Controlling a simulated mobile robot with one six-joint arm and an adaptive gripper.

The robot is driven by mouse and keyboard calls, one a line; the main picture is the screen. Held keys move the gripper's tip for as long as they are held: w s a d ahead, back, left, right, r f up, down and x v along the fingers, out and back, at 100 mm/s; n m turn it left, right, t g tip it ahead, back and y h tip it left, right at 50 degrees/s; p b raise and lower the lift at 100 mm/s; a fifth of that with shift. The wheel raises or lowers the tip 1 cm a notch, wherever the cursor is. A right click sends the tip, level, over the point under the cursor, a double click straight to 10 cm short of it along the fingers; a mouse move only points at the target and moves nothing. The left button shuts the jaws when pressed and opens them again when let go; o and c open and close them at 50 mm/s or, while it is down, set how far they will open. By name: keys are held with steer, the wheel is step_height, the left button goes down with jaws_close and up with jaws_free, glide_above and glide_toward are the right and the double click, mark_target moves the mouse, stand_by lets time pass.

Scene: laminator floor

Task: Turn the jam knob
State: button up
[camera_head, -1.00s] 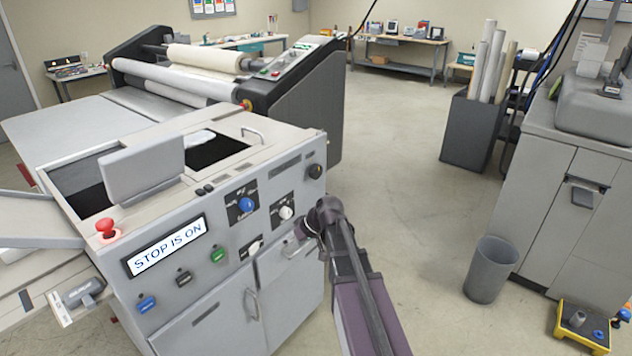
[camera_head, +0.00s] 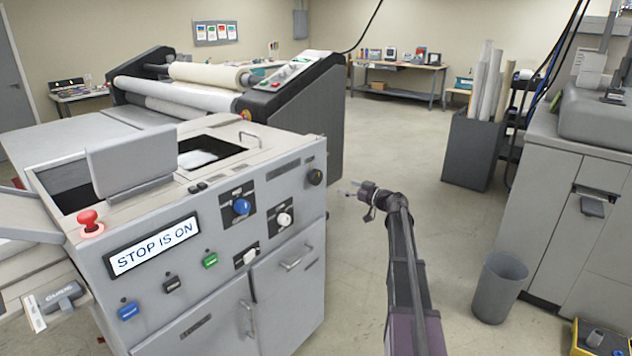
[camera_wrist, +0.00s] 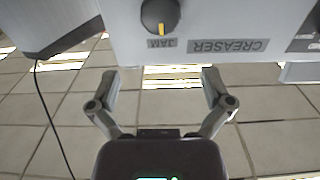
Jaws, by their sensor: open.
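The jam knob (camera_head: 315,177) is a round black knob at the right end of the grey creaser's front panel. In the wrist view the jam knob (camera_wrist: 160,14) shows a yellow pointer line, with a "JAM" label under it, at the top of the picture. My gripper (camera_head: 348,189) is in the air to the right of the machine in the head view. In the wrist view my gripper (camera_wrist: 160,82) has its two fingers spread wide, with nothing between them. The knob lies beyond the fingertips, apart from them.
The creaser panel also carries a blue knob (camera_head: 241,207), a white knob (camera_head: 284,219), a red stop button (camera_head: 89,219) and a display (camera_head: 153,246) reading "STOP IS ON". A grey bin (camera_head: 499,287) stands at right.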

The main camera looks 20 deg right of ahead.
mark_target(319, 177)
steer(key=shift+w+a, duration=0.1)
stand_by(0.3)
steer(key=x, duration=1.3)
steer(key=shift+w+a, duration=0.15)
steer(key=shift+a, duration=0.1)
steer(key=c, duration=0.8)
